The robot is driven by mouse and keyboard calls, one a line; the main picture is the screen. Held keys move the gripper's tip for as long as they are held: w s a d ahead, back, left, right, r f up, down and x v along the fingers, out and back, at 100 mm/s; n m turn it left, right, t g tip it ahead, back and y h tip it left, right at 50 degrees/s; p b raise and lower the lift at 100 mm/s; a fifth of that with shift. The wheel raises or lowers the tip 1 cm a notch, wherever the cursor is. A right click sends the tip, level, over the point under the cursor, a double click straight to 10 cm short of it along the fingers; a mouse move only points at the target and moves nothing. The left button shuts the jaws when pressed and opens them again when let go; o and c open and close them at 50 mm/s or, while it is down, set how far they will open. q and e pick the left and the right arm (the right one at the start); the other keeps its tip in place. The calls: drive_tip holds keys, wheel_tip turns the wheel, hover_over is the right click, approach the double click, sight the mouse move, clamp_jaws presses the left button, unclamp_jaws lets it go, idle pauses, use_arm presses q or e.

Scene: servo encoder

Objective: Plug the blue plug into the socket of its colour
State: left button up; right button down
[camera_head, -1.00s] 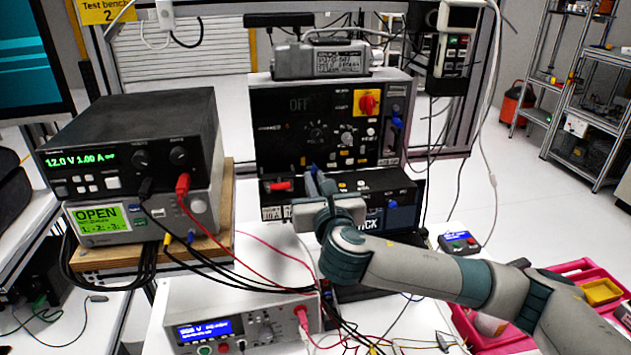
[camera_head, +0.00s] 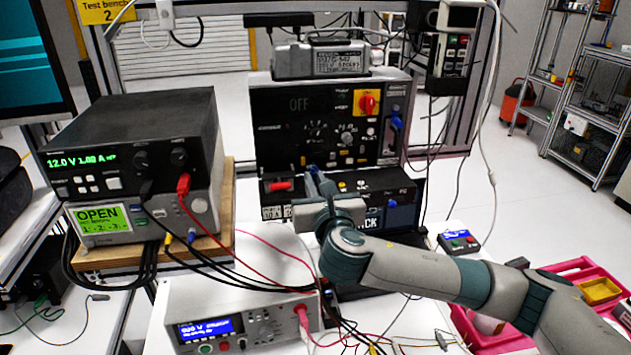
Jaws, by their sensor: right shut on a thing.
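My right gripper (camera_head: 319,184) points away from me at the front of a low black unit (camera_head: 374,187). It is shut, and a bit of blue shows at its fingertips. This looks like the blue plug, but the fingers and wrist hide most of it. I cannot tell whether it is in a socket or just in front of one. A red plug (camera_head: 281,185) sits on the same front, just left of the gripper. My left gripper is not in view.
A larger black panel (camera_head: 282,140) with a red knob (camera_head: 367,103) stands above the unit. Stacked power supplies (camera_head: 130,135) stand at left, with cables hanging in front. A white meter (camera_head: 245,322) is at the front. A pink tray (camera_head: 575,268) lies at right.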

drive_tip(key=shift+f, duration=0.15)
drive_tip(key=c, duration=1.7)
unclamp_jaws()
wheel_tip(320, 180, up, 5)
drive_tip(key=p, duration=0.5)
wheel_tip(320, 180, up, 2)
drive_tip(key=shift+r+p, duration=0.1)
drive_tip(key=shift+p, duration=0.6)
